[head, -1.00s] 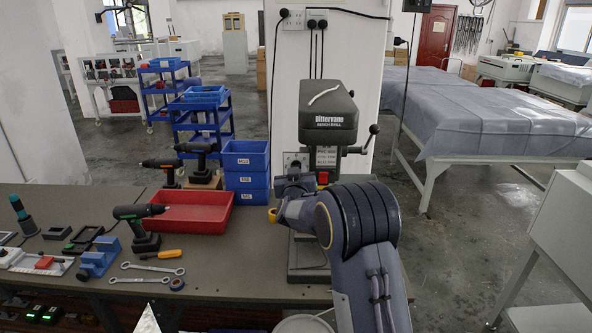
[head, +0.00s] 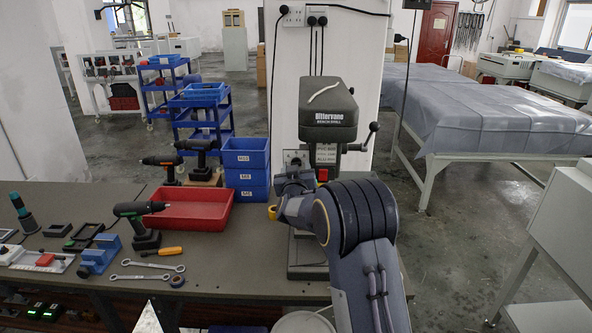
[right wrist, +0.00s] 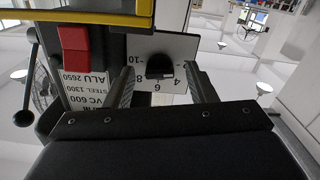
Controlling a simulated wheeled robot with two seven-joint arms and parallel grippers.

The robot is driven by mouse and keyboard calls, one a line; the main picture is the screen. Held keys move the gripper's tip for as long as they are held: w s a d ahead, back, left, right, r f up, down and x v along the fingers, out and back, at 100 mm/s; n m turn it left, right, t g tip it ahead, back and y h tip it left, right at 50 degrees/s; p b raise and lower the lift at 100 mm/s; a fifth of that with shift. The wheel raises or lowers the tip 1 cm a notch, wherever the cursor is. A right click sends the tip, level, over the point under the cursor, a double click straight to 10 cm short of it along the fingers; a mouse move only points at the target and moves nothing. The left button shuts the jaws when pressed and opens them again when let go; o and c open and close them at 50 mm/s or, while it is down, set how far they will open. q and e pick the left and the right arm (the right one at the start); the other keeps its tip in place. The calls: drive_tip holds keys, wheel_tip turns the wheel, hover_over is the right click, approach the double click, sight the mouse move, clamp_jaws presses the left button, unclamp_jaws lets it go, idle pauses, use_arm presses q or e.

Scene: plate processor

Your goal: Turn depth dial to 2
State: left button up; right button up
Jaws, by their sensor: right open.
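The depth dial is a dark knob (right wrist: 159,67) on a white numbered plate (right wrist: 176,48) on the front of the bench drill (head: 328,103). In the right wrist view the plate appears upside down, with 4, 6, 8 and 10 readable. I cannot tell which number the knob points at. My right gripper (right wrist: 161,74) is open, one finger on each side of the knob; I see a gap on both sides and no clear contact. In the head view my right gripper (head: 292,174) is just below the plate (head: 297,155) and partly covers it. My left gripper is not in view.
A red switch (right wrist: 74,45) and a material label (right wrist: 88,90) sit beside the dial plate. Stacked blue bins (head: 246,170), a red tray (head: 192,209) and a cordless drill (head: 141,222) stand left on the workbench (head: 225,262). Wrenches lie near its front edge.

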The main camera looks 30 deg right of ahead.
drive_tip(key=b+v, duration=0.2)
drive_tip(key=v, duration=0.6)
drive_tip(key=shift+w, duration=0.1)
idle(0.3)
